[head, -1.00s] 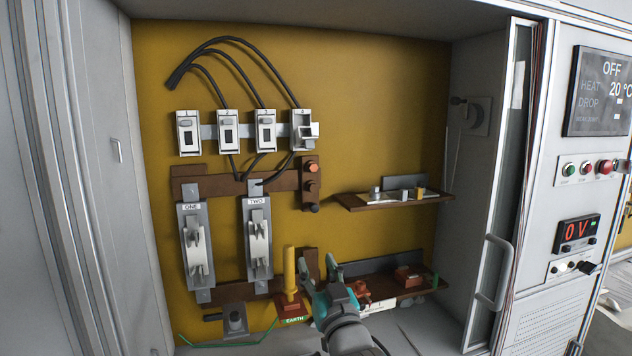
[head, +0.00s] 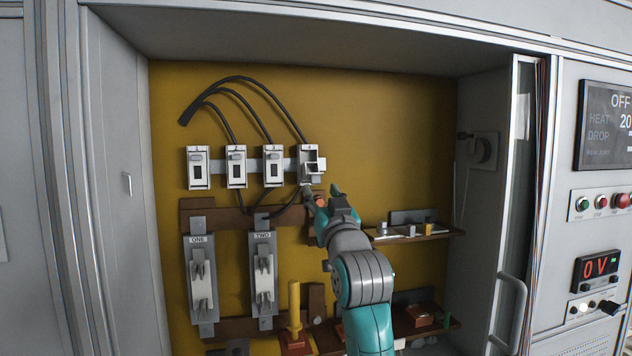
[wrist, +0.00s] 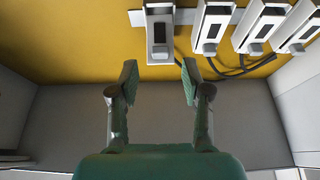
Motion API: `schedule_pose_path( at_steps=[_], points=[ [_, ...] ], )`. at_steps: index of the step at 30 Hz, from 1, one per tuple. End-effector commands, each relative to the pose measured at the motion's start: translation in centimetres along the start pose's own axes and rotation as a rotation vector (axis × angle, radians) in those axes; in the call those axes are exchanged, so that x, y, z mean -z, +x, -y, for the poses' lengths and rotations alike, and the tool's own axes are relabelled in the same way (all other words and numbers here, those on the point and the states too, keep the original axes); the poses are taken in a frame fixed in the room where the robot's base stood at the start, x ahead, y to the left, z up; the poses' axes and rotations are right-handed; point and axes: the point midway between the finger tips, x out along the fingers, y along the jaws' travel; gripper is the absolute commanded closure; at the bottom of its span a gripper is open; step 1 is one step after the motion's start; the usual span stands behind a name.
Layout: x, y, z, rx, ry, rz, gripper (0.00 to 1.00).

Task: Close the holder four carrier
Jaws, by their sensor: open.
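Holder four (head: 306,153) is the rightmost of the row of white fuse holders on the yellow back panel. Its carrier (head: 316,167) juts out toward the right, unlike the flat fronts of the other holders. My gripper (head: 322,193) is raised just below and to the right of this carrier, apart from it. In the wrist view my gripper (wrist: 157,82) is open and empty, its two fingers spread. Holder four (wrist: 160,14) shows there beyond the fingertips, at the top. The wrist view seems upside down, with the other holders to the right.
Black cables (head: 262,98) arch above the holders. A small shelf (head: 425,234) with little parts is to the right of my arm. Holders ONE (head: 200,285) and TWO (head: 264,280) hang below. The panel above and right of holder four is clear.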

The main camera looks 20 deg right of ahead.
Motion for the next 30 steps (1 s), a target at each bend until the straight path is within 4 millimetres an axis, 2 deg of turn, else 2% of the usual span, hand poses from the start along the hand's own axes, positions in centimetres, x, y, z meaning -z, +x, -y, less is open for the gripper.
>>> schedule_pose_path(
  at_steps=[3,10,15,23,29,30],
  points=[
    [0.0,2.2,0.0,0.0,0.0,0.001,0.52],
    [0.0,5.1,0.0,0.0,0.0,0.0,0.52],
    [0.0,5.9,0.0,0.0,0.0,-0.001,0.52],
    [0.0,6.0,0.0,0.0,0.0,-0.001,0.52],
    [0.0,5.9,0.0,0.0,0.0,0.0,1.0],
    [0.0,5.9,0.0,0.0,0.0,0.0,1.0]
  ],
)
